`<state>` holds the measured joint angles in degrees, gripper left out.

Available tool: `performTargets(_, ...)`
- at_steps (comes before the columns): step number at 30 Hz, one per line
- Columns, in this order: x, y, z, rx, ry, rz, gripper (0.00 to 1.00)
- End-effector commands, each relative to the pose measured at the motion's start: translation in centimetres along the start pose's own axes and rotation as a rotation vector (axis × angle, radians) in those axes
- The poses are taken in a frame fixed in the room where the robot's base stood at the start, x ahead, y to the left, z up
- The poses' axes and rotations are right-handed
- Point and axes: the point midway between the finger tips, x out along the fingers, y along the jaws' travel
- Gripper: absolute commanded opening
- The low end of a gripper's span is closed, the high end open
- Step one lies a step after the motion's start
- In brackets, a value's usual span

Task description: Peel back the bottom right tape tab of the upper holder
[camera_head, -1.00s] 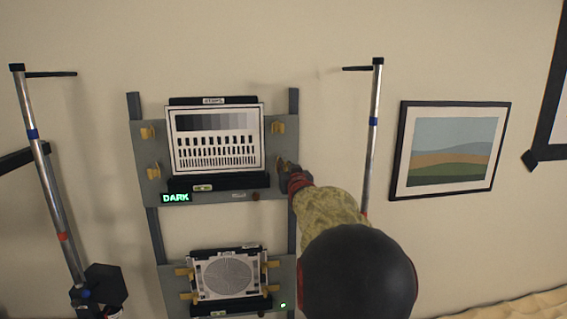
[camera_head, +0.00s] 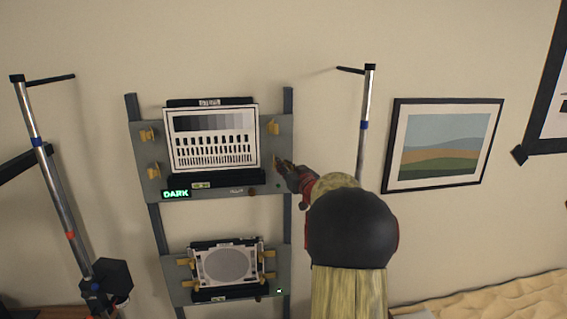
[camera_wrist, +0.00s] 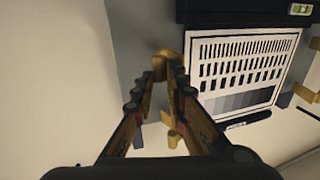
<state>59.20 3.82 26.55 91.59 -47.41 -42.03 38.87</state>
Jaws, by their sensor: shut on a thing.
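The upper holder (camera_head: 140,183) is a grey plate carrying a framed test chart (camera_head: 212,138) of grey steps and dark bars. Yellow tape tabs show at its upper left (camera_head: 147,135), lower left (camera_head: 153,170) and upper right (camera_head: 273,128). My gripper (camera_head: 279,163) is at the plate's lower right edge and largely covers the bottom right tab. In the wrist view, where the chart appears upside down, this yellow tab (camera_wrist: 168,62) sticks out at the fingertips. The fingers are shut on it, beside the chart (camera_wrist: 240,65). How far it is peeled I cannot tell.
The lower holder (camera_head: 176,292) with a round-patterned chart (camera_head: 228,266) hangs below on the same dark rails. Metal poles stand to the left (camera_head: 50,180) and right (camera_head: 367,110). A framed landscape picture (camera_head: 445,145) hangs on the wall at right. A sign reads DARK (camera_head: 176,194).

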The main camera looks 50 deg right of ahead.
Motion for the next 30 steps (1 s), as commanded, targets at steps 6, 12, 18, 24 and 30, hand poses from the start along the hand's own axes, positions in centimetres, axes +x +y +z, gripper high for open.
performTargets(6, 0.1, 0.49, -1.61, -0.004, 0.023, 0.007, 0.0)
performTargets(12, 0.09, 0.52, -1.61, -0.005, 0.022, 0.008, 0.16)
performTargets(18, 0.1, 0.46, -1.62, -0.005, 0.022, 0.007, 0.28)
performTargets(24, 0.1, 0.45, -1.58, -0.005, 0.022, 0.007, 0.32)
performTargets(30, 0.09, 0.45, -1.34, -0.005, 0.018, 0.007, 0.32)
